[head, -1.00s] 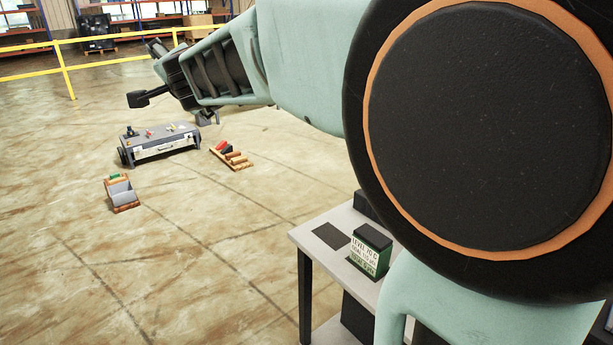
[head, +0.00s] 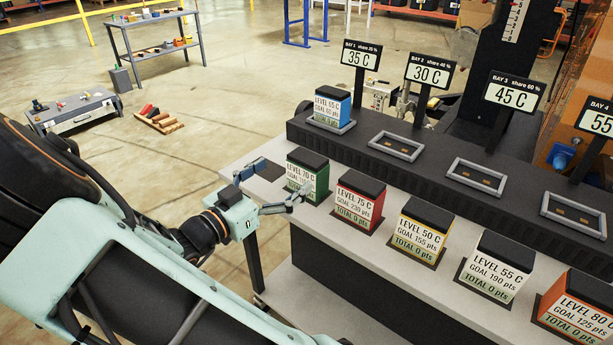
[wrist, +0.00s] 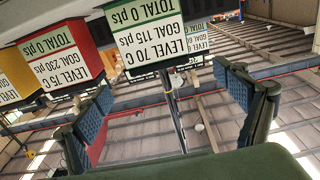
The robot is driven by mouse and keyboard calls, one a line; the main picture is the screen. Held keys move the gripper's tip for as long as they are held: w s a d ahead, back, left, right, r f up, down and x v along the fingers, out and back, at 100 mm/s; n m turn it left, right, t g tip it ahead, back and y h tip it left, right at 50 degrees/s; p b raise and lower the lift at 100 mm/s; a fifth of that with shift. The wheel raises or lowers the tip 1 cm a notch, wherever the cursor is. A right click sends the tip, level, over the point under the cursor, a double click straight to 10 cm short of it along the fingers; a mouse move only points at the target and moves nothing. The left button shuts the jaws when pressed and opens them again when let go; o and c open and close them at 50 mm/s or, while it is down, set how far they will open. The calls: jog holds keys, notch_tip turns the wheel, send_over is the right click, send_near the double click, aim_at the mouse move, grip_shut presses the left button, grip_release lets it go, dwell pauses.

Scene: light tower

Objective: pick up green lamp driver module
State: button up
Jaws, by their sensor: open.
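The green lamp driver module (head: 308,177) stands upright at the left end of the front shelf of the bench, with a black top and a label reading LEVEL 70 C. It also shows upside down in the wrist view (wrist: 145,32), at the top left of centre. My gripper (head: 272,187) is open and empty just left of the module in the head view. Its blue-padded fingers show spread in the wrist view (wrist: 168,110), with the module beyond the fingertips and nearer the left finger. I cannot tell whether a finger touches it.
The red module (head: 358,200) stands close to the right of the green one, followed by yellow (head: 425,230), white (head: 496,268) and orange ones. The raised black ledge behind holds a blue module (head: 332,107) and empty framed bays (head: 397,146). Open floor lies to the left.

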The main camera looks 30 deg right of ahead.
aim_at(300, 165)
jog(key=x, duration=0.3)
jog(key=shift+w+d+f+b, duration=0.1)
jog(key=shift+d+b, duration=0.1)
jog(key=shift+b, duration=0.1)
jog(key=b+x, duration=0.2)
jog(key=x, duration=0.3)
jog(key=shift+d+f, duration=0.15)
jog(key=shift+f, duration=0.05)
jog(key=shift+c, duration=0.7)
jog(key=c, duration=1.5)
jog(key=shift+c, duration=0.8)
jog(key=shift+r, duration=0.1)
